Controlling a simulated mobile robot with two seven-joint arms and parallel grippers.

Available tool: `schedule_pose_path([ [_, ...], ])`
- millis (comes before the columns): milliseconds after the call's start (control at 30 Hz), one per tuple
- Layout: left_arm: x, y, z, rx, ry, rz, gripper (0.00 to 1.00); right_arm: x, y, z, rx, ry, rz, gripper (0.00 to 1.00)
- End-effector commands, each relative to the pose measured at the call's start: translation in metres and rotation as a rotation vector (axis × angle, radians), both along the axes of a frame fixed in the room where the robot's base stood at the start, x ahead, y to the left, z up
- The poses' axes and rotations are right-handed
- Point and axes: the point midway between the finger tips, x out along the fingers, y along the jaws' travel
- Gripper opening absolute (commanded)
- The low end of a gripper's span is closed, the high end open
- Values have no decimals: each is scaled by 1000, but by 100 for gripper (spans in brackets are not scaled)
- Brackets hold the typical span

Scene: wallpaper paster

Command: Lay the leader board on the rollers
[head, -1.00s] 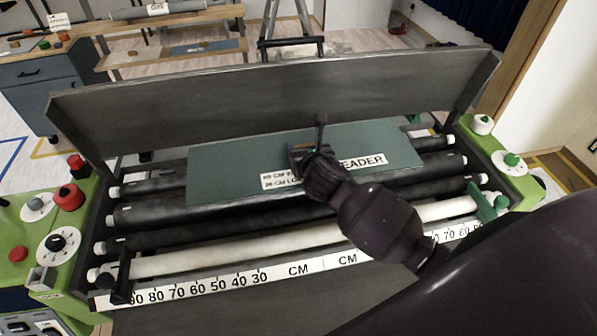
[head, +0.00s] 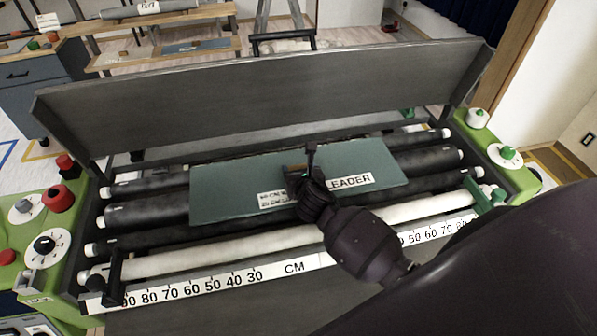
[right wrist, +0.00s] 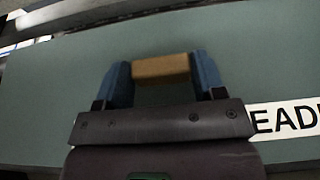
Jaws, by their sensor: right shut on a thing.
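The leader board (head: 235,183) is a flat teal panel with white labels, one reading LEADER. In the head view it lies over the dark rollers (head: 150,207) of the machine; whether its whole underside touches them I cannot tell. My right gripper (head: 296,170) is at the middle of the board, shut on its small tan handle, which shows clearly between the blue fingertips in the right wrist view (right wrist: 161,69). The board also shows there (right wrist: 50,90), behind the fingers. My left gripper is not in view.
A grey upright panel (head: 270,95) stands behind the rollers. A white roller (head: 200,258) and a CM scale (head: 200,287) lie in front. Green end housings with knobs (head: 58,198) flank the machine on both sides. My right arm covers the lower right.

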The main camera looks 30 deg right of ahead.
Motion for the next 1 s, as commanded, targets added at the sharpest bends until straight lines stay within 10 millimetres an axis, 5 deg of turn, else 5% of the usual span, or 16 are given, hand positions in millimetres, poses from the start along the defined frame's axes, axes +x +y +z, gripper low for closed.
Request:
schedule_pose_path([
  [367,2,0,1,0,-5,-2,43,1,0,-3,-1,-3,1,33],
  [400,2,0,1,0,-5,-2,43,0,0,-3,-2,-2,2,68],
  [533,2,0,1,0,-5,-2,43,0,0,-3,-1,-2,1,88],
  [1000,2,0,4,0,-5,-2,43,-11,3,4,-1,-1,3,89],
])
